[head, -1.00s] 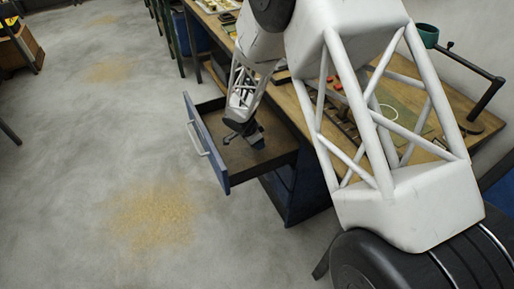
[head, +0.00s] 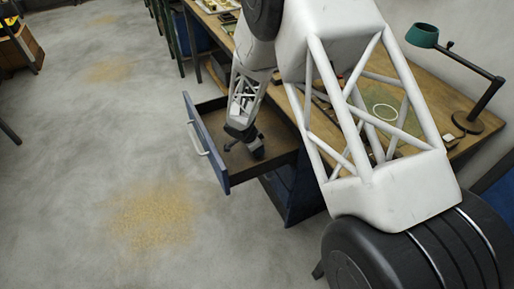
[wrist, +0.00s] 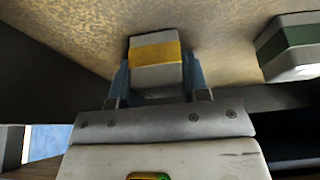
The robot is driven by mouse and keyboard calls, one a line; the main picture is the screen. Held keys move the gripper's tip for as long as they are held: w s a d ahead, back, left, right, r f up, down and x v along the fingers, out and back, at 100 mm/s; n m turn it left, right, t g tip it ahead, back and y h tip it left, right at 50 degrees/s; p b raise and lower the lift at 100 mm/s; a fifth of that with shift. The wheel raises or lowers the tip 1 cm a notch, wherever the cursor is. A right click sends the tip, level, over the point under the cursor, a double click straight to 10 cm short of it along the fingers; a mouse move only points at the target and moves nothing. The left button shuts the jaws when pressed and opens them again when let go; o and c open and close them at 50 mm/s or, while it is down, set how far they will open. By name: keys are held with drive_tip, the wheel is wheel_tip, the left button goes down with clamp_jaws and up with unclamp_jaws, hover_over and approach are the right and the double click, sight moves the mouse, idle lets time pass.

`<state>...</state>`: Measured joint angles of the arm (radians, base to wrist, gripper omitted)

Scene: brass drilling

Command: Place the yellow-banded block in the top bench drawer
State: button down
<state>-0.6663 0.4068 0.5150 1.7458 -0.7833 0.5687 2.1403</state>
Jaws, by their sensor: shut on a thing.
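The yellow-banded block (wrist: 155,52) is pale with a yellow band and sits between my gripper's two fingers in the wrist view. My gripper (head: 243,148) is shut on it and points down inside the open blue bench drawer (head: 206,150), seen in the head view. The drawer's brown floor (wrist: 220,28) lies behind the block in the wrist view. I cannot tell whether the block touches this floor. In the head view the block is too small and hidden to make out.
A similar block with a green band (wrist: 292,44) lies on the drawer floor to the right of my gripper. The wooden bench top (head: 462,142) carries a green desk lamp (head: 423,35). The drawer walls stand close around my gripper.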

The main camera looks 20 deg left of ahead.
drive_tip(key=shift+f, duration=0.1)
drive_tip(key=c, duration=0.6)
unclamp_jaws()
drive_tip(key=v, duration=1.2)
idle(0.8)
